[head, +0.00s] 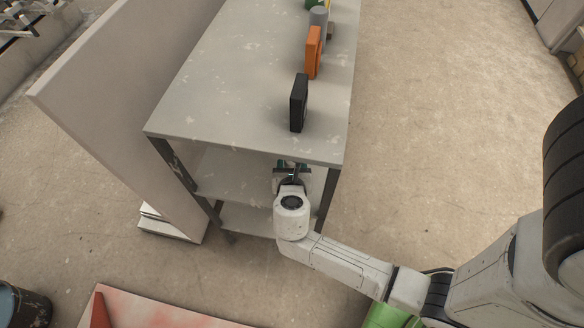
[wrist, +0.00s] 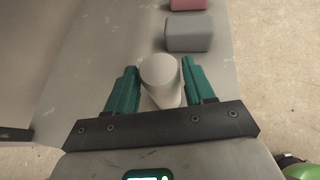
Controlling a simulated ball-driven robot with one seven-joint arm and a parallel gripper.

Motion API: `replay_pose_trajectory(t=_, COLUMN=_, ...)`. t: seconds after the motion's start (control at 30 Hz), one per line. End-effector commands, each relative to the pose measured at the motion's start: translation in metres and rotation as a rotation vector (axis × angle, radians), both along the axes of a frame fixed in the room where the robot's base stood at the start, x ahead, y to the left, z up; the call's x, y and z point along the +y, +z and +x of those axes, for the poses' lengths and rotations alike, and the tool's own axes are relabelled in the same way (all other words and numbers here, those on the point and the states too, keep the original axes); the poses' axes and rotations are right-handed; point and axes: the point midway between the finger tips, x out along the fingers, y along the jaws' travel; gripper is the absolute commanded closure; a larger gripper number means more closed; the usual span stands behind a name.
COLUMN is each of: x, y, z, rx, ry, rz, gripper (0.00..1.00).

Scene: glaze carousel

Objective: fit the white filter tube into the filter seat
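The white filter tube (wrist: 160,70) shows in the wrist view, its round end facing the camera, over the shelf surface. My gripper (wrist: 158,68) has its two teal fingers on either side of the tube. The fingers look spread, with narrow gaps beside the tube's lower part; contact at the tips is hard to judge. In the head view my gripper (head: 292,170) reaches under the top of the grey shelf unit, which hides the tube there. I cannot make out the filter seat in either view.
A grey block (wrist: 190,32) and a pink block (wrist: 190,5) sit just beyond the tube. The tabletop (head: 225,95) above carries a black box (head: 298,103), an orange box (head: 313,52) and a grey cylinder (head: 318,18). A wall panel (head: 110,90) stands left; floor at right is clear.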

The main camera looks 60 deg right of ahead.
Motion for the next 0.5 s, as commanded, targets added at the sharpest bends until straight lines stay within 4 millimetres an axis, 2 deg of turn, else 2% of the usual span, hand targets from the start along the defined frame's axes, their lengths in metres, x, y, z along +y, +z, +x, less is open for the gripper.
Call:
replay_pose_trajectory(t=0.03, x=0.0001, y=0.0, z=0.0, rx=0.0, ry=0.0, rz=0.0, gripper=0.52)
replay_pose_trajectory(t=0.37, x=0.0002, y=0.0001, z=-0.0001, rx=0.0, ry=0.0, rz=0.0, gripper=0.83)
replay_pose_trajectory(t=0.5, x=0.0001, y=0.0003, z=0.0, rx=0.0, ry=0.0, rz=0.0, gripper=0.85)
